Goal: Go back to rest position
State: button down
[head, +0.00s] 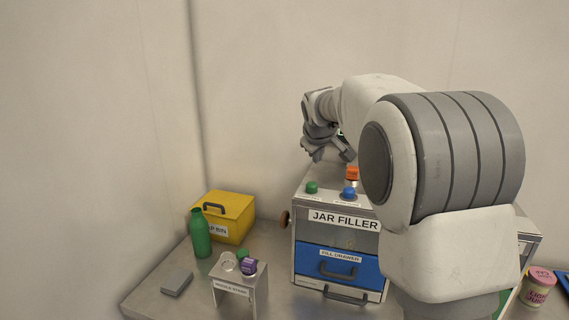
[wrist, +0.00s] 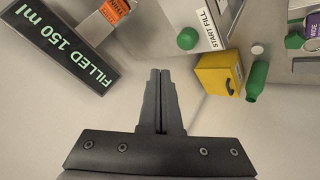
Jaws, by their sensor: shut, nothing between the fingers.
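My gripper (wrist: 160,75) is shut and empty, its two fingers pressed together in the wrist view. In the head view my gripper (head: 333,155) is held above the top of the jar filler (head: 303,255), apart from it. My arm covers the right part of the jar filler. In the wrist view a black display reading "FILLED 150 ml" (wrist: 48,62) lies to the left of the fingers. A green button (wrist: 187,38) by a "START FILL" label is beyond the fingertips.
A yellow bin (head: 240,212), a green bottle (head: 200,235) and a small labelled stand (head: 232,286) with small items are at the left. A grey block (head: 176,282) lies near the left edge. A pink-lidded jar (head: 540,283) is at the far right. Bare wall is behind.

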jog(key=s+m+g+y, duration=0.15)
jog(key=s+m, duration=0.35)
jog(key=s, duration=2.7)
jog(key=s+f+m+g, duration=0.1)
jog(key=s+f, duration=0.5)
jog(key=s, duration=0.4)
jog(key=shift+s+a+f, duration=0.2)
jog(key=shift+s+f, duration=0.05)
jog(key=shift+s, duration=0.05)
